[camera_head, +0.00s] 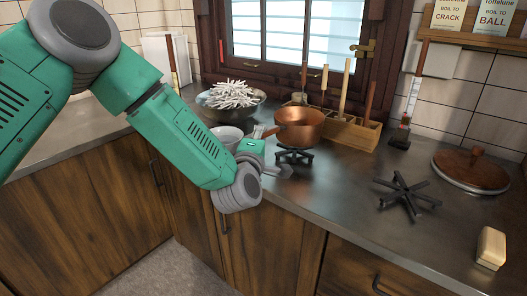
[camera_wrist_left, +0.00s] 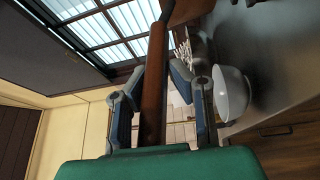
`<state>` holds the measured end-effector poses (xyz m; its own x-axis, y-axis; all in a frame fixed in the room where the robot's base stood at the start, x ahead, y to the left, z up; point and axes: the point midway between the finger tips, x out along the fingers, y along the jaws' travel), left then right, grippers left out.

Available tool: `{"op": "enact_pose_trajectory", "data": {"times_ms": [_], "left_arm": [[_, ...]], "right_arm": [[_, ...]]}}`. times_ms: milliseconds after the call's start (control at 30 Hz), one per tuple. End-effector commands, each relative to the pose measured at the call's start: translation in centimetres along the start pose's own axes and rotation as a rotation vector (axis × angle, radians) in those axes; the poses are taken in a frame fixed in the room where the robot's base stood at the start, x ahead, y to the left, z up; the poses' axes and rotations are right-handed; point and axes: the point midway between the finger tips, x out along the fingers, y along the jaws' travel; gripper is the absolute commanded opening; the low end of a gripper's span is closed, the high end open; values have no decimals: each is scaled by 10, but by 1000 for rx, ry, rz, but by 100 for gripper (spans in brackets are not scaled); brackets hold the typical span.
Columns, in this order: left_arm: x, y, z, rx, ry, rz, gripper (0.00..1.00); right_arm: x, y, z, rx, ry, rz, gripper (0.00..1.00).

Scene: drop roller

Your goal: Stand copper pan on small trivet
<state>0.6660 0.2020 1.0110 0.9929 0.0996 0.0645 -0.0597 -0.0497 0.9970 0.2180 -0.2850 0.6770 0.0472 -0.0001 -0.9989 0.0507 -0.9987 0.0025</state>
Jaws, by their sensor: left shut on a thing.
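The copper pan (camera_head: 300,127) is upright on the counter's far side, in front of the wooden rack. My left gripper (camera_head: 262,133) is at the pan's left, shut on its handle. The left wrist view shows the brown handle (camera_wrist_left: 153,85) running between the two fingers of the gripper (camera_wrist_left: 150,95). The small dark trivet (camera_head: 293,154) is directly below the pan in the head view. The pan's base looks level and very close to the trivet; I cannot tell whether they touch. My right gripper is not in view.
A larger dark trivet (camera_head: 406,194) stands on the right counter, near a copper lid (camera_head: 470,172) and a yellow block (camera_head: 491,247). A wooden rack (camera_head: 352,131) with upright rods is behind the pan. A bowl of white sticks (camera_head: 231,98) and a white bowl (camera_head: 226,137) are left.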

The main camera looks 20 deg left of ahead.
Motion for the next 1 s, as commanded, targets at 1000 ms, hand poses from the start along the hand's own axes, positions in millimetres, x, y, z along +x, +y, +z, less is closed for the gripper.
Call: {"op": "enact_pose_trajectory", "data": {"times_ms": [1000], "left_arm": [[-3,-46,0,0,2,0,37]], "right_arm": [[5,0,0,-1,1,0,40]]}}
